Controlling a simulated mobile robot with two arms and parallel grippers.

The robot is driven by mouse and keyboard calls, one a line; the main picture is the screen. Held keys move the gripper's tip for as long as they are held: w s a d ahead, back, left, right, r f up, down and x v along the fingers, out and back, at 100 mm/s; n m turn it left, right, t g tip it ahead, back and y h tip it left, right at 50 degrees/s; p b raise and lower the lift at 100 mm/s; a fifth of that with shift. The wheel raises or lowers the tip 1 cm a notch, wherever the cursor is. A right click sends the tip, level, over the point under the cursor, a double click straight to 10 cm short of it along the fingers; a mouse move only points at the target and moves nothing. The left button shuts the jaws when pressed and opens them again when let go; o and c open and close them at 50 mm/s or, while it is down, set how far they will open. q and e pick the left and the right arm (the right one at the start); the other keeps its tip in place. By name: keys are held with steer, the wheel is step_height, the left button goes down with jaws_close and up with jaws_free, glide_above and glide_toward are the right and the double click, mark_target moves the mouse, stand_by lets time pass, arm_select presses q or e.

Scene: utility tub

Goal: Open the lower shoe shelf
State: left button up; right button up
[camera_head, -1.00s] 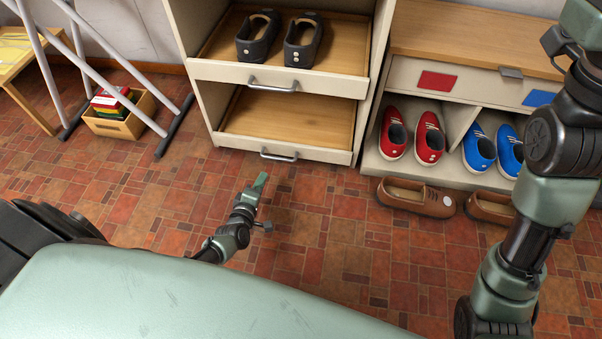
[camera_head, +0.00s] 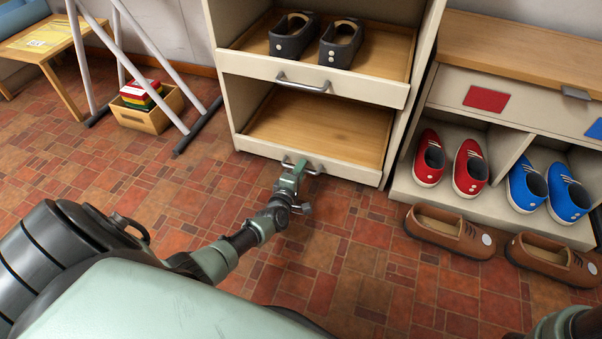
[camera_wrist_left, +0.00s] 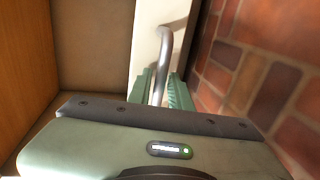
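The lower shoe shelf (camera_head: 330,129) is an empty wooden tray with a cream front panel (camera_head: 345,171) and a metal bar handle (camera_head: 313,169). It sits low in the cream cabinet, under the upper shelf. My left gripper (camera_head: 295,172) is at this handle, covering part of it. In the left wrist view the handle (camera_wrist_left: 164,50) runs between the green fingers of my left gripper (camera_wrist_left: 160,88). The fingers are close together, with the bar filling nearly all the gap, so the gripper looks shut on it. My right gripper is out of view.
The upper shelf (camera_head: 392,94) holds dark shoes and has its own handle (camera_head: 302,84) above. A shoe bench (camera_head: 520,45) with red and blue shoes stands right. Brown shoes (camera_head: 448,230) lie on the floor before it. A wooden box (camera_head: 150,113) and rack legs stand left.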

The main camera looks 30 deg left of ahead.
arm_select(q)
steer(key=shift+w, duration=0.1)
jaws_close()
stand_by(1.4)
